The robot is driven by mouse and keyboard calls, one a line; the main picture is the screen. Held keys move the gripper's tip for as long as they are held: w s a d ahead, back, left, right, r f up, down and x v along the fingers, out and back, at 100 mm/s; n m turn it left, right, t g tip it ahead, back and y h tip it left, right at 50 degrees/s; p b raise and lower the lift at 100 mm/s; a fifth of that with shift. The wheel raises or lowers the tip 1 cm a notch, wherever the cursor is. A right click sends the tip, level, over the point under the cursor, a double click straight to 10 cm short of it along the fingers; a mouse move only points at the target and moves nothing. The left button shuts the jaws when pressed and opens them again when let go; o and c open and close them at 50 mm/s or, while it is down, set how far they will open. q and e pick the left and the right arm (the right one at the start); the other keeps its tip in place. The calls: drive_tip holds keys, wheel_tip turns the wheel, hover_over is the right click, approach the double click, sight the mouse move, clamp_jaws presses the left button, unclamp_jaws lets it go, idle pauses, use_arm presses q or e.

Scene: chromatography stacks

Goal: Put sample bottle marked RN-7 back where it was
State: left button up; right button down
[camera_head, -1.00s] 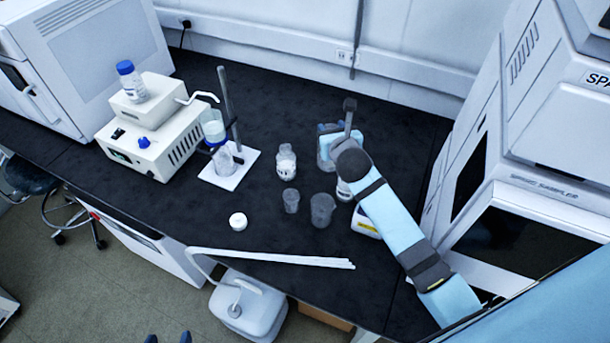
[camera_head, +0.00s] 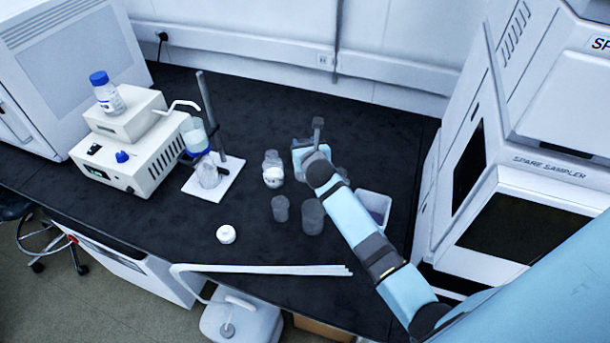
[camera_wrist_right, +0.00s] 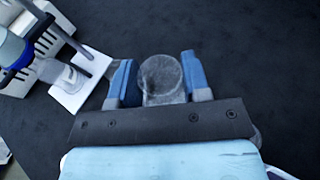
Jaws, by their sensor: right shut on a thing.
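My right gripper (camera_head: 304,146) is over the rear middle of the black bench. In the right wrist view its two blue fingers (camera_wrist_right: 156,77) are shut on a round, translucent grey vessel (camera_wrist_right: 161,80); no label shows on it. In the head view the arm and gripper mostly hide this vessel. An uncapped clear bottle with white contents (camera_head: 272,170) stands just left of the gripper. A blue-capped bottle (camera_head: 106,95) stands on the white instrument at left. I cannot read RN-7 on any bottle. My left gripper is not in view.
Two grey beakers (camera_head: 280,208) (camera_head: 312,217) stand in front of the gripper. A white cap (camera_head: 226,234) lies nearer the front edge. A white bin (camera_head: 375,206) is right of my arm. A stand (camera_head: 213,183) with glassware is left. Bench behind the gripper is clear.

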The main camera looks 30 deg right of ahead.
wheel_tip(320, 180, down, 4)
drive_tip(key=shift+r+b, duration=0.25)
drive_tip(key=shift+b, duration=0.9)
wheel_tip(320, 180, down, 4)
drive_tip(key=b, duration=0.4)
drive_tip(key=shift+f+b, duration=0.25)
drive_tip(key=shift+b, duration=0.05)
drive_tip(key=shift+r, duration=0.15)
drive_tip(key=shift+f, duration=0.2)
drive_tip(key=c, duration=0.6)
unclamp_jaws()
drive_tip(key=shift+r, duration=0.15)
